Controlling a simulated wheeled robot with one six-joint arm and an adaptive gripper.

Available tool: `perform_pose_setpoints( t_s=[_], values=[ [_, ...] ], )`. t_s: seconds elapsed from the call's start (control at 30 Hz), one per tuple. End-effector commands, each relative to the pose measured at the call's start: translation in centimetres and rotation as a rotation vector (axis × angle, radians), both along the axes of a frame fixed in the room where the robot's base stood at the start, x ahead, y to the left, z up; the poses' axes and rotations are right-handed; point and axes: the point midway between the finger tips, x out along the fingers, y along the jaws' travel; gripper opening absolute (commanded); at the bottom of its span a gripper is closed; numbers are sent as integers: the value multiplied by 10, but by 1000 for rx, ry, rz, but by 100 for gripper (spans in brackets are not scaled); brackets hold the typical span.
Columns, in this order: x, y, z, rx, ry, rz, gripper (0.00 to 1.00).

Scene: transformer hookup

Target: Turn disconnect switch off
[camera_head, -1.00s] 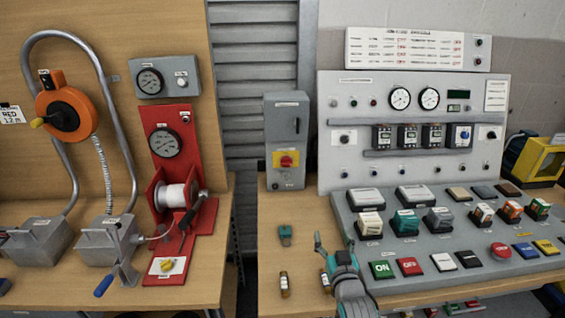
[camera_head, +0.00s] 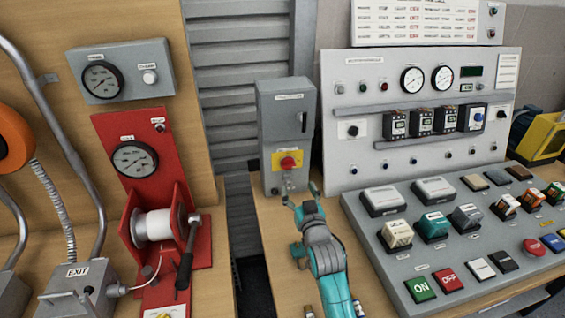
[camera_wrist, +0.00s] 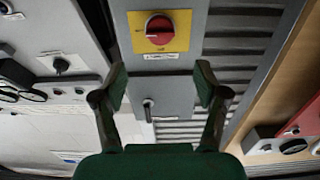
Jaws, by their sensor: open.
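The disconnect switch is a red rotary knob (camera_head: 288,163) on a yellow plate (camera_head: 276,160), low on the front of a grey upright box (camera_head: 285,115). In the wrist view the red knob (camera_wrist: 159,30) shows near the top, above and between my fingertips, with its grip bar lying about level across the picture. My gripper (camera_head: 301,195) is just in front of and below the knob in the head view. In the wrist view my gripper (camera_wrist: 162,82) has its two green fingers spread wide with nothing between them. It appears apart from the knob.
A grey control panel (camera_head: 338,180) with gauges and breakers stands right of the box, with a sloped button console (camera_head: 400,265) before it. A red stand with a white spool (camera_head: 153,227) is at left. A gap separates the two benches.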

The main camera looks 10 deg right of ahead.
Motion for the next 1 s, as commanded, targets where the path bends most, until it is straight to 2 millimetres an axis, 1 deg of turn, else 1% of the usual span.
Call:
perform_pose_setpoints(
  t_s=[0.17,0.4,0.6,0.7,0.8,1.0],
  values=[
    [21,0,1,0,-1,0,73],
    [63,0,1,0,-1,0,73],
    [90,0,1,0,-1,0,73],
    [99,0,1,0,-2,0,73],
    [103,0,0,0,0,0,73],
    [105,0,0,0,0,0,73]
  ],
)
